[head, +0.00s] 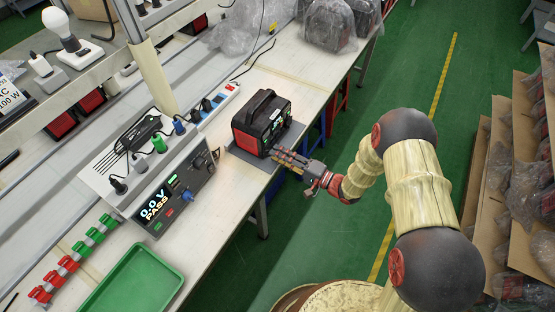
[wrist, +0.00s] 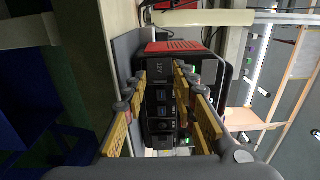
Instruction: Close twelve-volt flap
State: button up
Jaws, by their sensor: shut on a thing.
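The power station (head: 261,122) is a black and red box with a top handle, standing upright on a grey mat near the bench's edge. It also shows in the wrist view (wrist: 172,47). My gripper (head: 277,155) is at its lower front face. In the wrist view my gripper (wrist: 161,76) has its yellow and black fingers on both sides of a dark strip marked 12V, the twelve-volt flap (wrist: 161,71). The fingers are shut on it. Ports show below the mark between the fingers. The flap's angle and the exact contact are hard to tell.
A grey test unit (head: 170,197) reading 0.0 V PASS stands left on the bench (head: 225,178). A green tray (head: 135,282) is at the near left. A power strip (head: 217,101) lies behind. Bagged items (head: 328,25) sit at the far end. Green floor is open right of the bench.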

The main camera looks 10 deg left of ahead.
jog(key=n+g, duration=0.1)
jog(key=w+n+g+y, duration=0.1)
jog(key=g, duration=0.1)
jog(key=n+g, duration=0.1)
jog(key=g, duration=0.1)
jog(key=shift+w+f, duration=0.15)
jog(key=shift+w, duration=0.25)
jog(key=shift+w+a+n+g, duration=0.15)
jog(key=shift+w+n+g, duration=0.1)
jog(key=shift+n+g, duration=0.6)
jog(key=shift+w+a+n+g, duration=0.2)
jog(key=shift+n+g, duration=0.35)
jog(key=shift+g, duration=0.6)
jog(key=o, duration=0.8)
jog(key=d, duration=0.4)
jog(key=w+d, duration=0.1)
jog(key=d, duration=0.7)
jog(key=shift+w, duration=0.3)
jog(key=shift+a, duration=0.1)
jog(key=shift+c, duration=0.2)
